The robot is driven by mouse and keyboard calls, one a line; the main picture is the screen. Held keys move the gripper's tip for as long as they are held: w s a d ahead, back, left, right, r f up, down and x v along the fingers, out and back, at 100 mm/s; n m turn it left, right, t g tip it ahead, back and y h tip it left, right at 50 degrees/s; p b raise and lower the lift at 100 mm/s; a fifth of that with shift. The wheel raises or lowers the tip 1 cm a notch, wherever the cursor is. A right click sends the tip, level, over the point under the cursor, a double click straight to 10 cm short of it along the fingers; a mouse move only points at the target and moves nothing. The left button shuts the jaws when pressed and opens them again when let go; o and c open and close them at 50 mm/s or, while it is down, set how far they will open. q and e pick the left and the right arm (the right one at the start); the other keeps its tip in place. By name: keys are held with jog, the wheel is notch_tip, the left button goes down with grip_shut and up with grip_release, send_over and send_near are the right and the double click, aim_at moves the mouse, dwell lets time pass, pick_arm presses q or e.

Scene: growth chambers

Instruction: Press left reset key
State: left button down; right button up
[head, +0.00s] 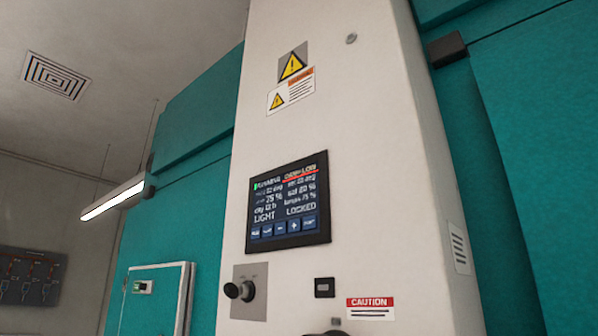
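A white control column (340,130) fills the middle of the head view. On it is a dark touch screen (289,203) with a row of blue keys (283,229) along its lower edge. The screen shows small text, with "LIGHT" and "LOCKED" legible. The key labels are too small to read, so I cannot tell which is a reset key. Below the screen are a black knob (240,291) on a grey plate and a small black rectangular fitting (324,287). Neither gripper is in view.
Teal chamber walls (190,190) stand on both sides of the column. A red "CAUTION" label (370,308) and yellow warning signs (292,66) are on the column.

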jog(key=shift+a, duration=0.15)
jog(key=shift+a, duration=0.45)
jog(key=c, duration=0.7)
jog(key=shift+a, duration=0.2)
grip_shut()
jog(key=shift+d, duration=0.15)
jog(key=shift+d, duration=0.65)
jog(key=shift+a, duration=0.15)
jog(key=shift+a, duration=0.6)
